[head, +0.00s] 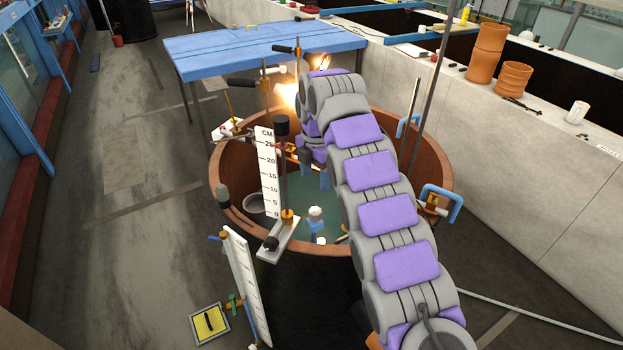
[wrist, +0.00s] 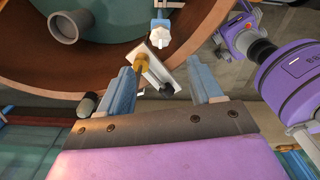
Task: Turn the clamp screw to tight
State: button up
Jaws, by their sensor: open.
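My gripper (wrist: 162,68) is open and empty, its two blue fingers apart in the wrist view. Between and beyond them, a pale plate (wrist: 155,70) carries a brass fitting (wrist: 142,62) and a black knob (wrist: 166,90). The knob looks like the clamp screw, but I cannot tell for sure. In the head view, this black knob (head: 271,243) is at the lower end of the plate, at the near rim of the round tub (head: 228,200). My gripper (head: 318,178) is above the tub, partly hidden by my arm. Nothing shows it touching the knob.
A white centimetre scale (head: 266,170) stands upright by the plate, with another ruler (head: 247,285) outside the tub. A blue clamp (head: 440,200) is on the right rim. A blue table (head: 260,50) stands behind.

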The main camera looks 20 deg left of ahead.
notch_tip(320, 180, up, 6)
jog(key=p, duration=0.4)
jog(key=shift+f, duration=0.2)
jog(key=s+d+m+b, duration=0.2)
jog(key=s+d+m, duration=0.25)
jog(key=d, duration=0.35)
jog(key=s+d+r+m+b, duration=0.1)
jog(key=s+d+m+b, duration=0.1)
jog(key=s+d+m, duration=0.35)
jog(key=s+d+m+b, duration=0.2)
jog(key=d+m, duration=0.4)
jog(key=d, duration=0.5)
jog(key=s+d+f+m+b, duration=0.2)
jog(key=s+d+f+m, duration=0.1)
jog(key=s, duration=0.7)
jog(key=s+d+f+m+g+b, duration=0.1)
jog(key=s+d+f+m, duration=0.3)
jog(key=s, duration=0.6)
jog(key=s+d+f+m+b, duration=0.3)
jog(key=s+f+m, duration=0.4)
jog(key=s, duration=0.3)
jog(key=shift+s+d+g, duration=0.15)
jog(key=shift+d+g, duration=0.25)
jog(key=shift+d, duration=0.3)
